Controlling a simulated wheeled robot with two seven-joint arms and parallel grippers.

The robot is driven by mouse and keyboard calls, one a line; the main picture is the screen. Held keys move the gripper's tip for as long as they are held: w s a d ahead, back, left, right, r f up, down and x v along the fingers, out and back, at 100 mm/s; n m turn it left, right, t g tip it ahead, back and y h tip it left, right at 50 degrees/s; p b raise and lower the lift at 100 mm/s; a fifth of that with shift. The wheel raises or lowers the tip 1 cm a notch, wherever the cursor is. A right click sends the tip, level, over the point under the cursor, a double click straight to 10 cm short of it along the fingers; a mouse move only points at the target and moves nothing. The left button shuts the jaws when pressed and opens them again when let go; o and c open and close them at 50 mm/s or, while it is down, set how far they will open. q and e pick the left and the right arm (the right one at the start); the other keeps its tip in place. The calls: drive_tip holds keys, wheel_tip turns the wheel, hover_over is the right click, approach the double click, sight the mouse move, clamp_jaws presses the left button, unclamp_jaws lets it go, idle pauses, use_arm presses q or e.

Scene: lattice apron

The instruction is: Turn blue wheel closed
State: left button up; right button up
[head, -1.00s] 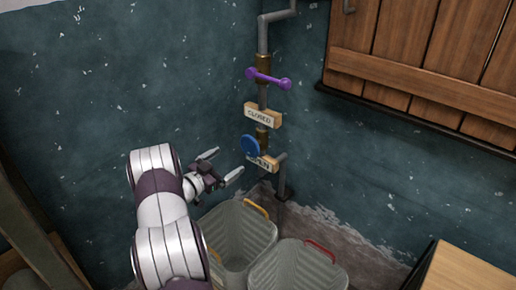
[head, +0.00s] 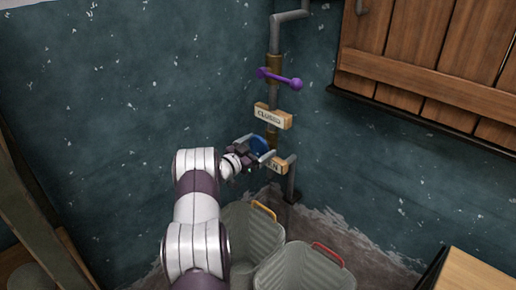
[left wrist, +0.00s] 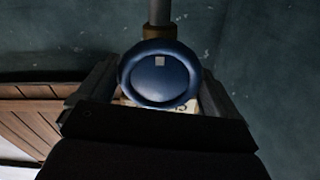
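The blue wheel (head: 259,144) sits on the vertical pipe, between a "CLOSED" sign (head: 272,116) above and an "OPEN" sign (head: 278,166) below. The arm partly hides the wheel and the lower sign in the head view. My left gripper (head: 256,148) is open at the wheel. In the left wrist view the wheel (left wrist: 160,75) faces the camera between the two spread fingers, with a small pale square mark near its top. I cannot tell whether a finger touches it. My right gripper is not in view.
A purple handle (head: 279,79) crosses the pipe above the signs. Two grey bins, one with a yellow handle (head: 264,210) and one with a red handle (head: 328,255), stand below. A wooden shutter (head: 430,50) is at the upper right, and a wooden box (head: 475,272) at the lower right.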

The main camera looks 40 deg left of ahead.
use_arm(q)
drive_tip(key=m+b, duration=0.3)
drive_tip(key=shift+f+m, duration=0.25)
drive_tip(key=shift+m, duration=0.05)
drive_tip(key=m+b, duration=0.3)
drive_tip(key=m, duration=0.1)
drive_tip(key=shift+m+b, duration=0.3)
drive_tip(key=shift+b, duration=0.1)
drive_tip(key=m+b, duration=0.3)
drive_tip(key=b, duration=0.1)
drive_tip(key=m+b, duration=0.3)
drive_tip(key=m, duration=0.1)
drive_tip(key=m+b, duration=0.4)
drive_tip(key=shift+f+b, duration=0.25)
drive_tip(key=shift+b, duration=0.05)
drive_tip(key=m+b, duration=1)
drive_tip(key=shift+f+b, duration=0.1)
drive_tip(key=shift+b, duration=0.25)
drive_tip(key=m+b, duration=0.3)
drive_tip(key=m, duration=0.1)
drive_tip(key=shift+r+m+b, duration=0.2)
drive_tip(key=shift+m+b, duration=0.9)
drive_tip(key=shift+m, duration=0.3)
